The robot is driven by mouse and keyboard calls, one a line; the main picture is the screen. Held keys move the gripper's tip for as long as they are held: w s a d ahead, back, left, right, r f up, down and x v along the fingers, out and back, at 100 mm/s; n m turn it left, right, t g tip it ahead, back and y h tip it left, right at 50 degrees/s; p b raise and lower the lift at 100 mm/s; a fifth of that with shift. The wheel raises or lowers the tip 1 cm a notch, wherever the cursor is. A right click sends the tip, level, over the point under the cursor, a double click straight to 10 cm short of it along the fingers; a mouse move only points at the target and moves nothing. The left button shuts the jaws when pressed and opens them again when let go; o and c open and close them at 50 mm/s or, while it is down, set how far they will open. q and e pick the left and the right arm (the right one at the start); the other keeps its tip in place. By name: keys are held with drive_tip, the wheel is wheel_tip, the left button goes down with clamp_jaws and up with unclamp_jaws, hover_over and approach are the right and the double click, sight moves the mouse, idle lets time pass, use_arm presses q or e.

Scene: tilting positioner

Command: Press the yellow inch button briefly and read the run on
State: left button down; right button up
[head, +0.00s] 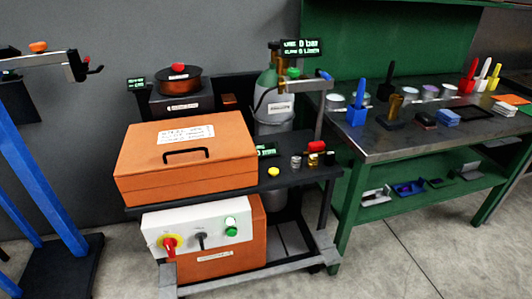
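A yellow button (273,171), small and round, sits on the dark shelf of the cart, right of the orange box. A small display with green digits (266,150) stands just behind it, partly hidden by the box; its text is too small to read. Neither of my grippers is in view, and nothing touches the button.
The orange box (185,150) with a black handle stands left of the button. Small knobs and a red-topped part (316,147) stand to its right. Below is a white panel (197,232) with a red-yellow switch. A green workbench (400,150) stands right, a blue stand (35,170) left.

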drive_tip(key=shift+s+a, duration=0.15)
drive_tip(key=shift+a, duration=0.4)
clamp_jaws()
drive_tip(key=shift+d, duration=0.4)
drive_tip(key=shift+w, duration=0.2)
